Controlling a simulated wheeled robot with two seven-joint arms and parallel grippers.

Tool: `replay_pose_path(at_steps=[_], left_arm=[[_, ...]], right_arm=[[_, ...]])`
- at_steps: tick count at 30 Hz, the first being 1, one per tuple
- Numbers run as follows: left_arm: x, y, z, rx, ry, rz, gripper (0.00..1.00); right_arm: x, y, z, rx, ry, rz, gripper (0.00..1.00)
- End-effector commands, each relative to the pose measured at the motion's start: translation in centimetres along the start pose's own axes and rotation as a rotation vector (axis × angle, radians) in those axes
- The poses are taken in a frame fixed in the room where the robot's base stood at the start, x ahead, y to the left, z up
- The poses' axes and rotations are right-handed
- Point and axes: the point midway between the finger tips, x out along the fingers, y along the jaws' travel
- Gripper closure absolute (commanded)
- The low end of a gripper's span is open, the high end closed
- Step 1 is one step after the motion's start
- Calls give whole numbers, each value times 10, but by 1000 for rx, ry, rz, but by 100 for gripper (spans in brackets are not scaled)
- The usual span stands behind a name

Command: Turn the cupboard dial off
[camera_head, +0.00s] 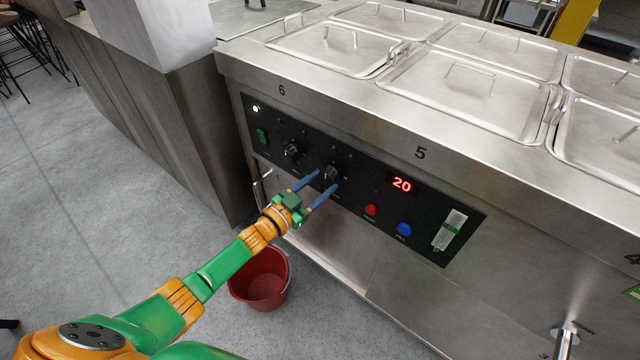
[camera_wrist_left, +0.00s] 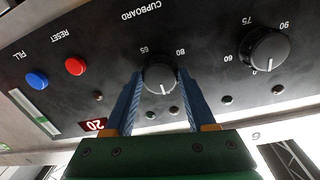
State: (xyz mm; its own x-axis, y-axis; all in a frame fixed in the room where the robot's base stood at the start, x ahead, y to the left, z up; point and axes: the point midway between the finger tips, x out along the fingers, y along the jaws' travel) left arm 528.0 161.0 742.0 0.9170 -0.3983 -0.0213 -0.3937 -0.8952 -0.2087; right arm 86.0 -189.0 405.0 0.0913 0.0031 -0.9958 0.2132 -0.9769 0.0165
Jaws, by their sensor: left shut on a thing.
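The black cupboard dial (camera_head: 333,173) is on the dark control panel, right of a similar dial. In the left wrist view the cupboard dial (camera_wrist_left: 159,77) has "CUPBOARD" printed upside down above it and the numbers 65 and 80 near it. Its white pointer line points down in that picture, away from those numbers. My left gripper (camera_head: 326,180) has its two blue fingers on either side of this dial, shut on it. The fingers (camera_wrist_left: 160,82) cover parts of the dial's sides. My right gripper is not in view.
The second dial (camera_wrist_left: 265,50) is close beside the left gripper. The panel also has a red button (camera_head: 371,210), a blue button (camera_head: 404,229), a green switch (camera_head: 262,136) and a display reading 20 (camera_head: 402,185). A red bucket (camera_head: 260,283) stands on the floor below.

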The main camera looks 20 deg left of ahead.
Motion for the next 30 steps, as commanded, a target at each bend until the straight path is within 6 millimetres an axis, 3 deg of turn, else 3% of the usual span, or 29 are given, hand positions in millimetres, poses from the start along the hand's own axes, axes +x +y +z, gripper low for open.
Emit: replay_pose_path(at_steps=[8,9,12,22,30], left_arm=[[0,0,0,-3,-1,1,100],[0,0,0,-3,-1,0,42],[0,0,0,-3,-1,0,15],[-5,0,-1,-1,-1,0,14],[-59,0,0,-1,-4,1,14]], right_arm=[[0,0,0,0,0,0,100],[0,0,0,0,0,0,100],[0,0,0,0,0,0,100],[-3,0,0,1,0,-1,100],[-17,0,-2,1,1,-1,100]])
